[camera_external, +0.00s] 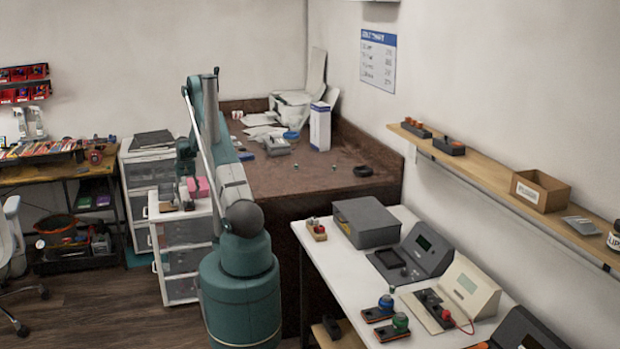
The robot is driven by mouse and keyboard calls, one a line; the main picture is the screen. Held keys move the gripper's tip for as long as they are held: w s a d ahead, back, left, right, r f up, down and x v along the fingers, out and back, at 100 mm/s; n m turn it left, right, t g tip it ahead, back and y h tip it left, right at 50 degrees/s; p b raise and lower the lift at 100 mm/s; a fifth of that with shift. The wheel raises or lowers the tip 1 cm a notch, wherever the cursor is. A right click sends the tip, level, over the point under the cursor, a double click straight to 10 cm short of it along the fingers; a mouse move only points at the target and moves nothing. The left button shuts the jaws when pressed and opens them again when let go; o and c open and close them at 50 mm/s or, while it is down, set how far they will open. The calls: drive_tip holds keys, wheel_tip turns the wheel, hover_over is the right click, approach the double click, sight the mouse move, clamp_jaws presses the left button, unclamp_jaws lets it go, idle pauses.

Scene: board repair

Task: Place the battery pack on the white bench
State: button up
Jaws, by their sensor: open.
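A small pink block (199,187), which may be the battery pack, is on top of the white drawer unit (178,212) left of my arm. It is too small to identify surely. My gripper (184,193) is low over that drawer top, beside the pink block on its left. It is open, and my arm partly hides this area. I cannot tell whether the fingers touch anything. The white bench (345,285) is on the right, on the other side of my base. A small wooden-coloured block with red and dark parts (317,231) stands at its far left corner.
The bench carries a grey box (366,222), grey and cream instruments (465,288) and small jars (400,322). Its left front strip is clear. A brown worktop (290,180) with papers and a white carton (320,127) lies behind. A wall shelf (500,195) overhangs the right.

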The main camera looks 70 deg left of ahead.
wheel_tip(320, 180, up, 8)
drive_tip(key=p, duration=0.1)
drive_tip(key=shift+r, duration=0.2)
drive_tip(key=shift+o, duration=0.5)
drive_tip(key=shift+f+p, duration=0.1)
drive_tip(key=shift+p, duration=0.2)
drive_tip(key=p, duration=0.2)
hover_over(189, 200)
drive_tip(key=f, duration=0.4)
drive_tip(key=shift+a, duration=0.3)
drive_tip(key=shift+f+b, duration=0.15)
drive_tip(key=shift+b, duration=0.15)
drive_tip(key=shift+f, duration=1.3)
drive_tip(key=shift+s+d+f+b, duration=0.1)
drive_tip(key=shift+f+b, duration=0.9)
drive_tip(key=shift+f, duration=1.6)
